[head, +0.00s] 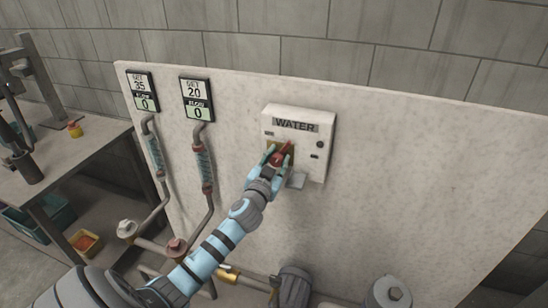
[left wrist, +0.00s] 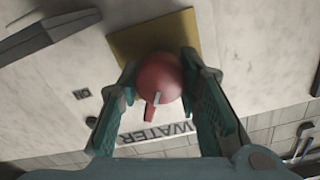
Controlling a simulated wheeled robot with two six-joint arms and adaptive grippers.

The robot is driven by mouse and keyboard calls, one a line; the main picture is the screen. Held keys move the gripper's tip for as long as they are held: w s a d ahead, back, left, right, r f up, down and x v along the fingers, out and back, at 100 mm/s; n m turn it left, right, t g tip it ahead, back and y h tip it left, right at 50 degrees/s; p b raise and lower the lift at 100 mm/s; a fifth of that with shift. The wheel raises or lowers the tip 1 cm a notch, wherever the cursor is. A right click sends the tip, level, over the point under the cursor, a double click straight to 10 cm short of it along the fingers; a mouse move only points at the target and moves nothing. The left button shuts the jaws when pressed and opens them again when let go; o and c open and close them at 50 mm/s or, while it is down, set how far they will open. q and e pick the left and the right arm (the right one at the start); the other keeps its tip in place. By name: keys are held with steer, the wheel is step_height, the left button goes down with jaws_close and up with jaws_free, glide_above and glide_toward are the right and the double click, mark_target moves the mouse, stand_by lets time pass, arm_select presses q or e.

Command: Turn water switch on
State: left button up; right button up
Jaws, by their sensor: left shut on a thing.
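The water switch is a red knob (head: 278,157) on a brass plate, on a white box (head: 313,162) labelled WATER, fixed to a pale panel. My left gripper (head: 274,158) reaches it from below and is shut on the knob. In the left wrist view the round red knob (left wrist: 158,78) sits between the two green fingers (left wrist: 157,85), with its pointer toward the WATER label. The brass plate (left wrist: 155,38) shows behind it. The gripper partly hides the knob in the head view. My right gripper is not in view.
Two gauges, SET 35 (head: 143,90) and SET 20 (head: 196,99), both reading FLOW 0, hang left of the box above pipes. A workbench (head: 60,160) stands at the far left. The panel right of the box is clear.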

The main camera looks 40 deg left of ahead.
arm_select(q)
steer(key=m, duration=0.4)
steer(key=m+p, duration=0.1)
steer(key=m, duration=0.1)
steer(key=shift+f, duration=0.35)
steer(key=m+p, duration=0.1)
steer(key=m, duration=0.4)
steer(key=shift+d+f+m, duration=0.1)
steer(key=shift+m, duration=0.3)
steer(key=o, duration=1.1)
steer(key=shift+s, duration=0.1)
steer(key=shift+o, duration=0.2)
steer(key=shift+s, duration=0.1)
